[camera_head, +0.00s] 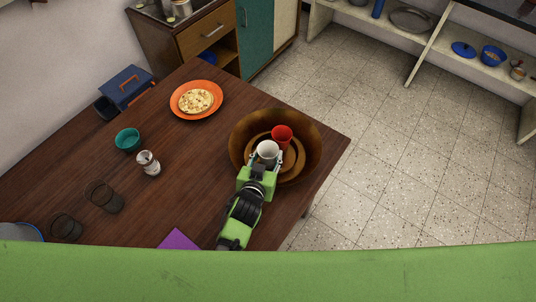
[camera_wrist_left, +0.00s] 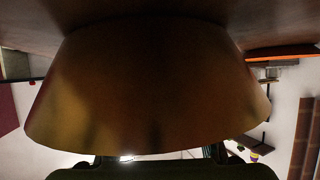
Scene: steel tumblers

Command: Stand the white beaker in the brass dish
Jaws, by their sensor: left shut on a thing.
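The brass dish (camera_head: 305,164) is a wide brown-gold bowl near the right end of the wooden table. Its outer wall (camera_wrist_left: 150,85) fills most of the left wrist view. The white beaker (camera_head: 268,147) is upright, or nearly so, over the inside of the dish. My left gripper (camera_head: 266,158) is shut on the white beaker, with a finger on each side. I cannot tell whether the beaker's base touches the dish. A red beaker (camera_head: 282,134) is in the dish, just behind and right of the white one. My right gripper is not in view.
On the table (camera_head: 190,160) are an orange plate (camera_head: 217,107) with a flat food, a teal bowl (camera_head: 128,139), a metal-topped shaker (camera_head: 149,163), two dark glasses and a purple sheet (camera_head: 178,240). The table's right edge is close beyond the dish.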

